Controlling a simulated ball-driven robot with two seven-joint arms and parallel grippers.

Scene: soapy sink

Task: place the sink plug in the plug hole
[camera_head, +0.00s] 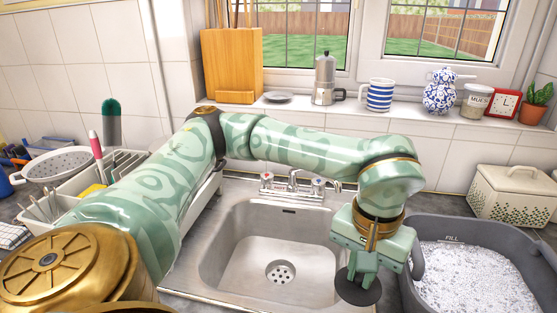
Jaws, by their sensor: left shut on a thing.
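The sink plug (358,288) is a dark round disc. My left gripper (362,268) is shut on it from above and holds it over the right side of the steel sink, close to the rim. The plug hole (281,272) is a round drain with several small dark holes in the sink floor, to the left of the plug. Nothing covers the plug hole. My right gripper does not show.
The sink (230,245) is empty, with a tap (293,183) at its back edge. A grey tub (411,290) of white foam marked FILL stands at the right. A dish rack (75,185) stands at the left. A cream bread bin (513,195) is at the back right.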

